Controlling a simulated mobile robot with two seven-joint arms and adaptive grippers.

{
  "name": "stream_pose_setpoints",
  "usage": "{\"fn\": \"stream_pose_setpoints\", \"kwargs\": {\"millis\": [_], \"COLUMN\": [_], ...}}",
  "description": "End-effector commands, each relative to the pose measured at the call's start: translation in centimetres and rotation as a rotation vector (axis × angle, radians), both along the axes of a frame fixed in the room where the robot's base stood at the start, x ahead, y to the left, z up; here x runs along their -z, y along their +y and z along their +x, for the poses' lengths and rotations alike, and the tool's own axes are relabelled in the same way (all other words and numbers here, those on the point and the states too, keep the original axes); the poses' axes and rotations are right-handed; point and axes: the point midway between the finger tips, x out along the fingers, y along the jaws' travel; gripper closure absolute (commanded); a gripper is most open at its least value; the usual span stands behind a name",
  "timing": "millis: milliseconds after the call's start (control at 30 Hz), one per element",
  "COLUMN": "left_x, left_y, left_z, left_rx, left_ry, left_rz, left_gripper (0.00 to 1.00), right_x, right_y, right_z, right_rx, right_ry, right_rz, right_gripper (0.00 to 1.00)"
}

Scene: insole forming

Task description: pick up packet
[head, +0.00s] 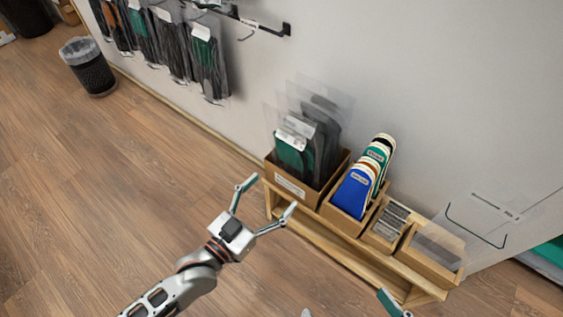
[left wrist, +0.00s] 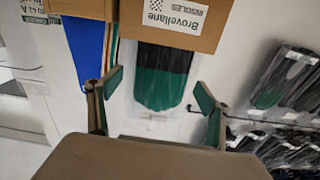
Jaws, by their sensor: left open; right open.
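Clear packets with dark and green insoles stand upright in a cardboard box (head: 290,187) on the wooden shelf; the front packet (head: 290,158) has a green lower part and a white label. My left gripper (head: 268,196) is open and empty in front of this box, apart from the packets. In the left wrist view a packet with a black and green insole (left wrist: 160,85) shows between the open fingers (left wrist: 158,88), beyond them, partly hidden by the box (left wrist: 210,25). My right gripper (head: 347,307) is open at the bottom edge, mostly out of view.
The low wooden shelf (head: 335,252) also holds a box of blue and other insoles (head: 354,192) and two smaller boxes (head: 388,228). More packets (head: 205,65) hang from a wall rack at the upper left. A bin (head: 90,70) stands far left. Floor on the left is free.

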Motion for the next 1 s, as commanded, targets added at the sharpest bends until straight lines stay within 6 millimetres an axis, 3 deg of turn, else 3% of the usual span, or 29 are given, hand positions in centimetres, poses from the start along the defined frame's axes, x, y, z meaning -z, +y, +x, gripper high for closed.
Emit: {"fn": "stream_pose_setpoints", "kwargs": {"millis": [633, 1000], "left_x": [-0.3, -0.8], "left_y": [-3.6, -4.1], "left_z": [6.1, 7.0], "left_rx": [-0.009, -0.008], "left_ry": [0.018, 0.012], "left_rz": [-0.036, -0.035], "left_gripper": [0.22, 0.24], "right_x": [1.2, 0.9], "right_y": [2.3, 2.5], "right_z": [-1.2, -1.1], "right_rx": [0.070, 0.083], "right_ry": [0.072, 0.071], "right_rz": [0.205, 0.237], "right_gripper": [0.00, 0.00]}}
